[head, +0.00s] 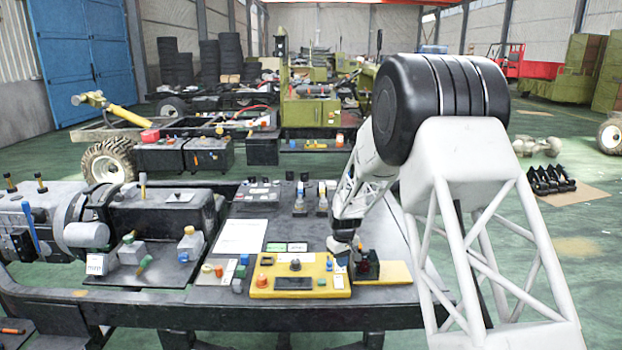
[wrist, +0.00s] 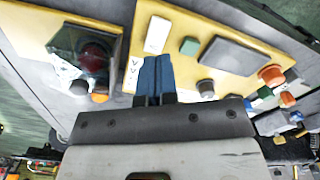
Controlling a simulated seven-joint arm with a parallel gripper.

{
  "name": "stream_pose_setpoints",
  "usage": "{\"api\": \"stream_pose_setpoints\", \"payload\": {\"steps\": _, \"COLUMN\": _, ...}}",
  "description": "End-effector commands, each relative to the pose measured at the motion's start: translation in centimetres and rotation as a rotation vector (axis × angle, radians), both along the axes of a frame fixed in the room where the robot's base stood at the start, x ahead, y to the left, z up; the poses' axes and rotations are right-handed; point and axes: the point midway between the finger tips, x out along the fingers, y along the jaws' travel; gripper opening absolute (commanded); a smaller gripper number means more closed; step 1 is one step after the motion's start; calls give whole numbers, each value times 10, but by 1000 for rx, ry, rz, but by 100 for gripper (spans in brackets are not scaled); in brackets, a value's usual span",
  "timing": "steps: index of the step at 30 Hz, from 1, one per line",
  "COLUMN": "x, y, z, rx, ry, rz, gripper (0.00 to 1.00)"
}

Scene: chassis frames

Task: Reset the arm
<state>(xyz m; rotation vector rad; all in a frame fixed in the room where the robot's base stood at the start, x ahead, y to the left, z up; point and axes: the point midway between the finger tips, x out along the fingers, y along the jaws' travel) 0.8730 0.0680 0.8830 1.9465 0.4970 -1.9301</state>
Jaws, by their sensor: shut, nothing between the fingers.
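My gripper (head: 342,256) is at the end of the white arm, low over the right side of a yellow control panel in the head view. In the wrist view my gripper (wrist: 155,75) shows two blue fingers pressed together, with nothing held. Below the fingers lies the yellow panel (wrist: 225,25), with a grey rectangle, a white block, a green block and orange and grey knobs. The panel also shows in the head view (head: 262,291). Whether the fingertips touch the panel cannot be told.
A dark box with a red round part (wrist: 95,55) stands beside the fingers; it also shows in the head view (head: 368,265). A white sheet (head: 241,236) lies on the grey table (head: 210,297). Machinery (head: 150,210) fills the left.

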Motion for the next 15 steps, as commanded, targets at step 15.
{"api": "stream_pose_setpoints", "payload": {"steps": 15, "x": -91, "y": -21, "z": 114, "rx": 4, "ry": -47, "rz": -104, "gripper": 0}}
